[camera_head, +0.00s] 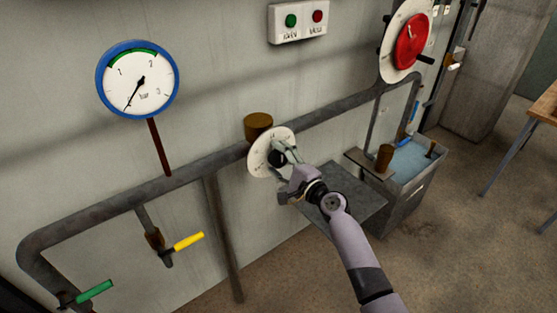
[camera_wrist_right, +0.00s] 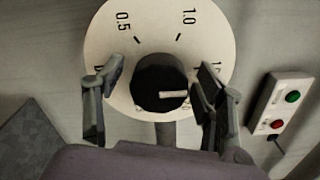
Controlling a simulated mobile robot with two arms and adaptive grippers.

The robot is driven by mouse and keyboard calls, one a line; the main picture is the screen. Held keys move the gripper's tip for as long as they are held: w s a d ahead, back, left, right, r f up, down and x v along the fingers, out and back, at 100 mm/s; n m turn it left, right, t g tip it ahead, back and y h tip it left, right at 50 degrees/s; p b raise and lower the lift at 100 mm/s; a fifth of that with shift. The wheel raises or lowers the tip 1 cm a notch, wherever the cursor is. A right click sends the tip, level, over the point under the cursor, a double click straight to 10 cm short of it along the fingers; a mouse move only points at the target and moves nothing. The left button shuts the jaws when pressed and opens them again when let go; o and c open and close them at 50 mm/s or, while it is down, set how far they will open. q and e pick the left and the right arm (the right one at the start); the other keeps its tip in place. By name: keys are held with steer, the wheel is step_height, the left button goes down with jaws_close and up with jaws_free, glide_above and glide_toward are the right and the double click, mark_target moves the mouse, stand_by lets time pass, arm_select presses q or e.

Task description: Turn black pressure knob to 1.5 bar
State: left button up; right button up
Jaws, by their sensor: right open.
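The black pressure knob (camera_wrist_right: 150,78) sits at the centre of a white dial (camera_wrist_right: 160,30) marked 0.5 and 1.0, with a label starting with 1 partly hidden by a finger. Its white pointer mark points right, towards the finger there. My right gripper (camera_wrist_right: 160,84) is open, one finger on either side of the knob; I cannot tell whether they touch it. In the head view, my right gripper (camera_head: 288,156) reaches the dial (camera_head: 259,160) and covers part of it. The blue-rimmed gauge (camera_head: 155,83) has its needle low left, near the bottom of its scale. My left gripper is not in view.
A grey pipe (camera_head: 110,207) runs along the wall behind the dial. Yellow (camera_head: 188,241) and green (camera_head: 95,292) valve handles are at lower left. A button box (camera_head: 298,21) and red switch (camera_head: 411,41) are above. A water basin (camera_head: 420,157) stands at right.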

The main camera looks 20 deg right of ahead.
steer(key=v, duration=1.2)
steer(key=shift+f, duration=0.1)
